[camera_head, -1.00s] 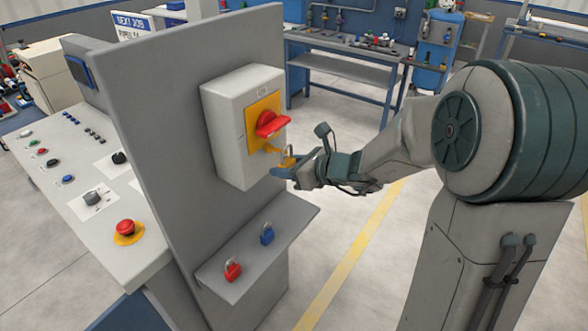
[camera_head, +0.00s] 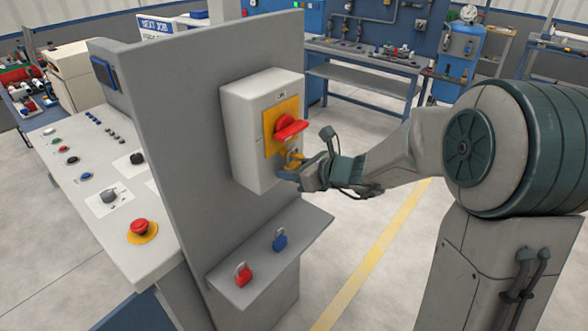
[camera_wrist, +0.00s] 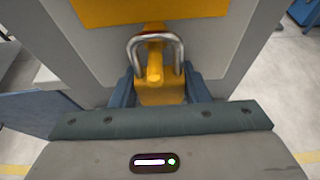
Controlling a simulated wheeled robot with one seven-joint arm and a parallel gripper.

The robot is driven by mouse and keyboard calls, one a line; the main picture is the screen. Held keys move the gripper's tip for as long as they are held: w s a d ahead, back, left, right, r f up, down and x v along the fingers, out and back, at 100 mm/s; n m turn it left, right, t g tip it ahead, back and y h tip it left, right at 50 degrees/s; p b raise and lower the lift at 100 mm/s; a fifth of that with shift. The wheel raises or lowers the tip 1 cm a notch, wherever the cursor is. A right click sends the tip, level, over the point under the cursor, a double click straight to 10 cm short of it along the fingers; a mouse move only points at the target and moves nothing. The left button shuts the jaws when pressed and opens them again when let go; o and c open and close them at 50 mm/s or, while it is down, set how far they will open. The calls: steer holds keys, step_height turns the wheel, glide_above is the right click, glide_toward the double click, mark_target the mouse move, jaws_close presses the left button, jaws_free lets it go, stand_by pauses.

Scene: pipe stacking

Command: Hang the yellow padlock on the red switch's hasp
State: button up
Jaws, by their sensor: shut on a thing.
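The red switch (camera_head: 287,128) sits on a yellow plate on a pale grey box. Its yellow hasp (camera_wrist: 154,68) sticks out below the plate. The yellow padlock (camera_wrist: 160,95) is upright in my gripper (camera_wrist: 160,92), which is shut on its body between two blue fingers. In the wrist view the padlock's silver shackle (camera_wrist: 134,50) arches around the hasp, with the hasp's end showing inside the loop. I cannot tell whether the shackle rests on the hasp. In the head view my gripper (camera_head: 296,174) is just below the switch handle.
A red padlock (camera_head: 243,277) and a blue padlock (camera_head: 280,241) stand on a grey shelf (camera_head: 262,268) below the box. The tall grey panel (camera_head: 180,130) stands left of my arm.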

steer(key=shift+a, duration=0.1)
steer(key=o, duration=1.1)
steer(key=shift+f, duration=0.1)
steer(key=shift+a, duration=0.1)
